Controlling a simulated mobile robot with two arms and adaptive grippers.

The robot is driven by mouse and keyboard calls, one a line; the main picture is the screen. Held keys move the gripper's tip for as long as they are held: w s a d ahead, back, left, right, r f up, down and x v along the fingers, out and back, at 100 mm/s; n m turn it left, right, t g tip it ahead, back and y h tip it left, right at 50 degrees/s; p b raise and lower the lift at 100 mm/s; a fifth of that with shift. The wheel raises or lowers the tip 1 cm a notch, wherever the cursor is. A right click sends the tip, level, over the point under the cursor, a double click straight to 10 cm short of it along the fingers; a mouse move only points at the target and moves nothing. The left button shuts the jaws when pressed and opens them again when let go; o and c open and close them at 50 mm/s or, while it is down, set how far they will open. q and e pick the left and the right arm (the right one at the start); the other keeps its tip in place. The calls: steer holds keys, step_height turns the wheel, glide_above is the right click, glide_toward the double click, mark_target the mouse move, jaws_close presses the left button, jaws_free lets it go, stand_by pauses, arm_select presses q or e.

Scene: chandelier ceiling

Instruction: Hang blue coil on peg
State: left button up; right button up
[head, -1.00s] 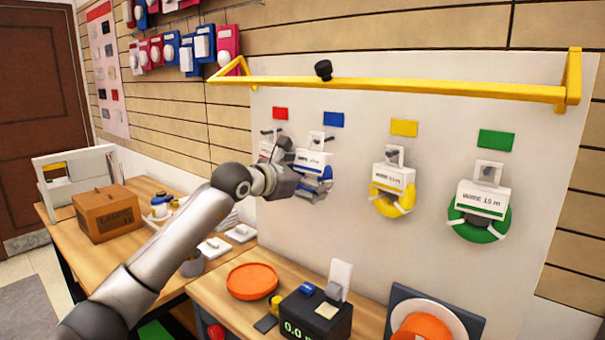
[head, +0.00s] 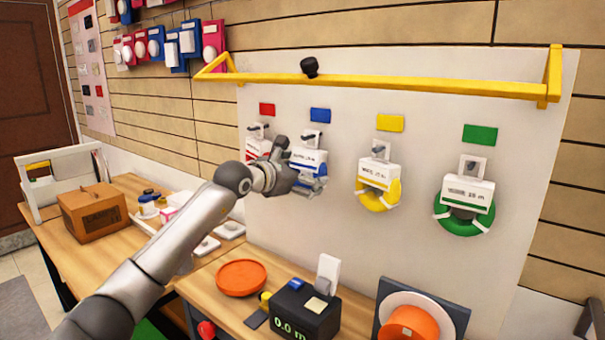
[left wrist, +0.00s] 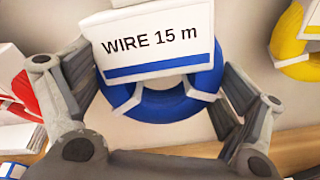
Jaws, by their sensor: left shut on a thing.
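The blue coil is a blue ring (left wrist: 165,105) with white ties and a white "WIRE 15 m" label; in the head view its label (head: 307,157) shows in front of the white board. My left gripper (head: 300,182) is shut on the coil. In the left wrist view its fingers (left wrist: 156,88) lie on either side of the ring. A white bracket with a dark peg (head: 311,138), below a blue marker (head: 320,115), is just above the label. I cannot tell whether the coil rests on the peg. My right gripper is not in view.
Red (head: 256,148), yellow (head: 379,190) and green (head: 463,215) coils hang beside it. A yellow rail (head: 420,86) crosses above. Below are an orange dish (head: 241,277), a black meter box (head: 304,312) and an orange spool (head: 410,322).

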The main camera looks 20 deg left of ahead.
arm_select(q)
steer(key=shift+r, duration=0.1)
steer(key=o, duration=0.9)
